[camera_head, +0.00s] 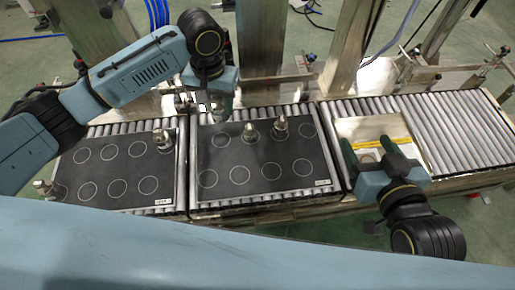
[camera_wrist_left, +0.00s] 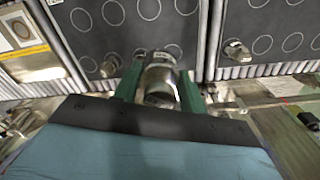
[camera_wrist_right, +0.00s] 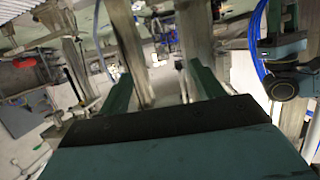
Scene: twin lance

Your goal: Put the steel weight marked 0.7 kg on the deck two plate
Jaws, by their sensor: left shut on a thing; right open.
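My left gripper (camera_head: 214,108) is over the far edge of the middle dark plate (camera_head: 222,180). In the left wrist view it is shut on a shiny steel weight (camera_wrist_left: 160,82); its marking is too small to read. Two steel weights, one (camera_head: 250,132) and another (camera_head: 281,127), stand on the middle plate near its far edge. Another weight (camera_head: 162,139) stands on the left dark plate (camera_head: 105,170), and one (camera_head: 42,187) is at its left edge. Both plates carry small labels that I cannot read surely. My right gripper (camera_head: 371,148) is open and empty over the tray.
A pale tray (camera_head: 358,127) with a yellow band sits right of the middle plate. Bare rollers (camera_head: 460,125) lie further right. Steel posts (camera_head: 260,50) rise behind the conveyor. White circles on the front of the middle plate are free. The right wrist view shows mostly frames and floor.

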